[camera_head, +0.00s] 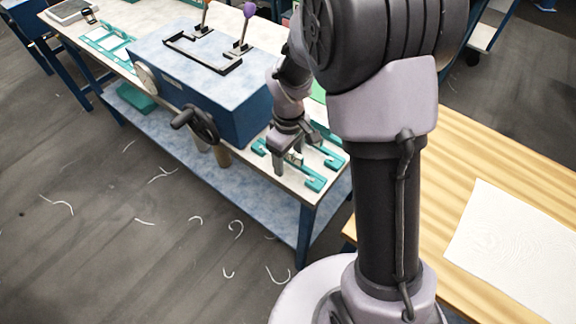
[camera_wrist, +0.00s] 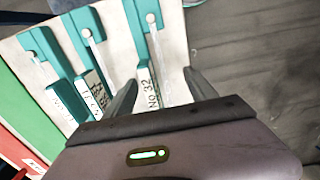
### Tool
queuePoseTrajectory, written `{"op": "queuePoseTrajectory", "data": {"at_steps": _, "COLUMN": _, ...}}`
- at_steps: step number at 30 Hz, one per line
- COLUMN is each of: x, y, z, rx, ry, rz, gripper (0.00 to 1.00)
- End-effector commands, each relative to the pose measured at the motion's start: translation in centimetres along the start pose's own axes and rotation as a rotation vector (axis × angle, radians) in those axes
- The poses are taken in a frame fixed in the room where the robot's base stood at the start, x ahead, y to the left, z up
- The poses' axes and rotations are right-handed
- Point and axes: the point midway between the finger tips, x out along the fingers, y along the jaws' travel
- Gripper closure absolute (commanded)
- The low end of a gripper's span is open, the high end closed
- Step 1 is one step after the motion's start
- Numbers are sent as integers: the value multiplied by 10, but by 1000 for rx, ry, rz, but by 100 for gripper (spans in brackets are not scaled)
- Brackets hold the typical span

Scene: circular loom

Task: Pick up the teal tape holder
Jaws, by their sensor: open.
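In the wrist view, several teal tape holders lie side by side on a pale bench top. Each has a round peg, a white strip and a white label. The rightmost teal tape holder (camera_wrist: 137,28), labelled No 32, reaches in between the fingers of my gripper (camera_wrist: 160,80). The middle holder (camera_wrist: 75,28) and the left holder (camera_wrist: 37,42) lie to the left of the fingers. My gripper is open and points down over the holders. Whether it touches the No 32 holder I cannot tell. In the head view my gripper (camera_head: 293,158) stands above teal pieces (camera_head: 318,182) at the bench corner.
A blue machine box (camera_head: 205,80) with a black handwheel (camera_head: 198,124) stands close left of my gripper. Upright levers with orange and purple knobs rise on it. A wooden table (camera_head: 480,160) with a white sheet (camera_head: 520,250) is at right. White scraps litter the floor.

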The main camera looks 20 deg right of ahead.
Motion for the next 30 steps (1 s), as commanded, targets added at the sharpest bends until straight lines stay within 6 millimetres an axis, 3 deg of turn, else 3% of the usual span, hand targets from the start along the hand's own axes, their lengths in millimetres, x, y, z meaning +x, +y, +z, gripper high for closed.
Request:
{"op": "queuePoseTrajectory", "data": {"at_steps": 5, "x": -1, "y": 0, "z": 0, "rx": 0, "ry": 1, "rz": 1, "gripper": 35}}
{"op": "queuePoseTrajectory", "data": {"at_steps": 15, "x": -1, "y": 0, "z": 0, "rx": 1, "ry": 1, "rz": 1, "gripper": 100}}
{"op": "queuePoseTrajectory", "data": {"at_steps": 23, "x": -8, "y": 0, "z": 0, "rx": 1, "ry": 2, "rz": 1, "gripper": 100}}
{"op": "queuePoseTrajectory", "data": {"at_steps": 30, "x": -73, "y": 1, "z": -1, "rx": 1, "ry": 3, "rz": 2, "gripper": 100}}
